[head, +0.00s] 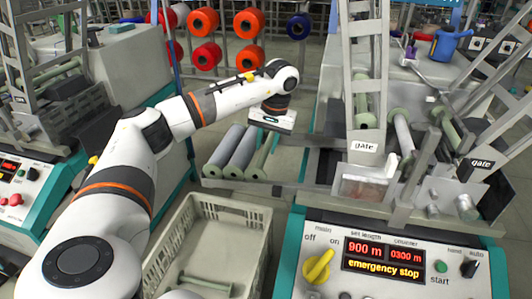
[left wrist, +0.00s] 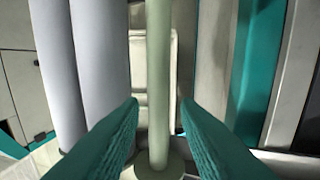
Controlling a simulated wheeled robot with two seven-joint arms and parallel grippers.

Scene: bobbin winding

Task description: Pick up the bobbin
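A bare pale-green bobbin (head: 262,156) lies on a rack beside two grey-wound bobbins (head: 232,150). My left gripper (head: 270,128) is above the rack, over the far end of these bobbins; its fingers are hard to see there. In the left wrist view the left gripper (left wrist: 160,103) is open, with one teal finger on each side of the green bobbin's shaft (left wrist: 159,70). Gaps show between the shaft and both fingertips. The bobbin's end flange (left wrist: 159,166) shows at the bottom. My right gripper is not in view.
A grey crate (head: 262,230) stands below the rack, with a green bobbin (head: 206,284) in it. The winding machine's control panel (head: 395,262) reads "emergency stop". Upright gates (head: 366,60) stand right of the rack. Orange and red spools (head: 249,23) hang behind.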

